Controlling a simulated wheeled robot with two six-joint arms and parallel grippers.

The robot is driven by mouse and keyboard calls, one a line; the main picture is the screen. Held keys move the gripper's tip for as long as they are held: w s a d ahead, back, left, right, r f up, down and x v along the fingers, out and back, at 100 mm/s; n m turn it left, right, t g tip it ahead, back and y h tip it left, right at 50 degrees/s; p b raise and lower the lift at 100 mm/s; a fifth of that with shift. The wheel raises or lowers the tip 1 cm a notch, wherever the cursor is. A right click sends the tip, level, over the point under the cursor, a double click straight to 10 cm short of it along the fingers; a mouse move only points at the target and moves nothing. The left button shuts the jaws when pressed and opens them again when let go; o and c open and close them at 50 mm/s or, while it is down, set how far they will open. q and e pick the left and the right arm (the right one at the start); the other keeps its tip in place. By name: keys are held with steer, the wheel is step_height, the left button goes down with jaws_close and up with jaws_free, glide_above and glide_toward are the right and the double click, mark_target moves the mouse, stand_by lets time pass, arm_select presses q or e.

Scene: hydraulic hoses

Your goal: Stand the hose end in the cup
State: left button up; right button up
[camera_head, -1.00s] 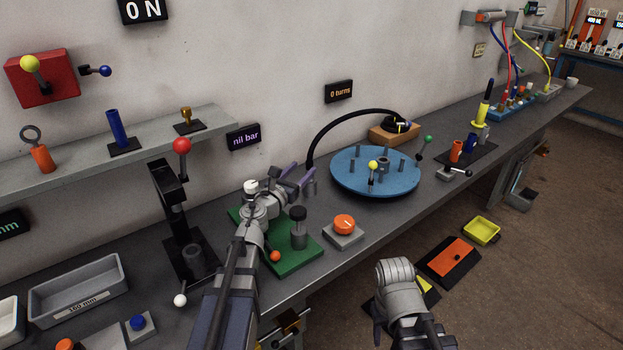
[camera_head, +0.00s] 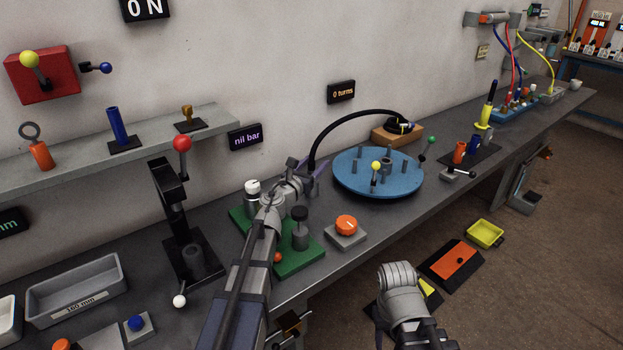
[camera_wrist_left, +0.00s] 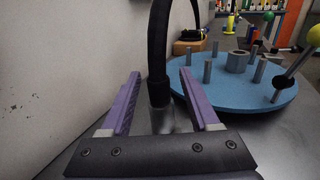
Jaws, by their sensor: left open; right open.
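The black hose (camera_head: 345,123) arches from a wooden block down to its near end, left of the blue turntable. In the left wrist view the hose end (camera_wrist_left: 158,88) points down, upright, into or just above a small grey metal cup (camera_wrist_left: 161,118); I cannot tell how deep it sits. My left gripper (camera_head: 312,170) is open, its purple jaws (camera_wrist_left: 160,88) on either side of the hose end, with gaps on both sides.
The blue turntable (camera_head: 352,182) with pegs and a yellow-knobbed lever stands close right of the hose end. The wall is close on the left. A green board (camera_head: 305,262) with posts lies under my left arm. The wooden block (camera_head: 383,137) stands behind the turntable.

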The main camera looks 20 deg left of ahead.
arm_select(q)
steer(key=shift+w+d, duration=0.15)
steer(key=shift+w, duration=0.55)
jaws_close()
